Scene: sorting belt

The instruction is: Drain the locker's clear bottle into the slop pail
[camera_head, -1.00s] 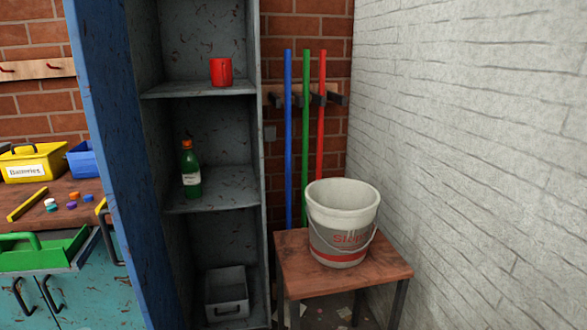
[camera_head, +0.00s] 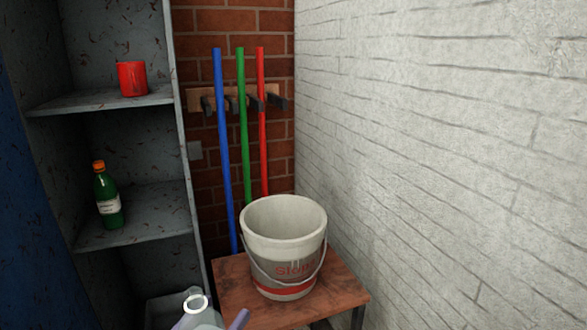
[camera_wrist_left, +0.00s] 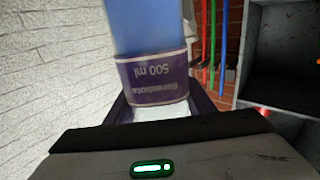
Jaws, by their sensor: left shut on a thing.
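The slop pail (camera_head: 284,262), white with red lettering and a red band, stands upright on a small wooden table. A clear bottle (camera_head: 202,316) shows at the bottom edge of the head view, its pale ring-shaped mouth up, left of and nearer than the pail. My left gripper (camera_head: 210,322) is shut around it with purplish fingers on both sides. In the left wrist view the bottle (camera_wrist_left: 152,35) looks blue, with a purple 500 ml label between the fingers (camera_wrist_left: 160,108). The bottle's lower part is hidden in the head view. My right gripper is not seen.
The grey locker (camera_head: 150,98) at left holds a red mug (camera_head: 132,79) and a green bottle (camera_head: 107,197) on its shelves. Blue, green and red poles (camera_head: 241,130) hang behind the pail. A white brick wall (camera_head: 440,150) stands close on the right. The wooden table (camera_head: 230,287) is otherwise bare.

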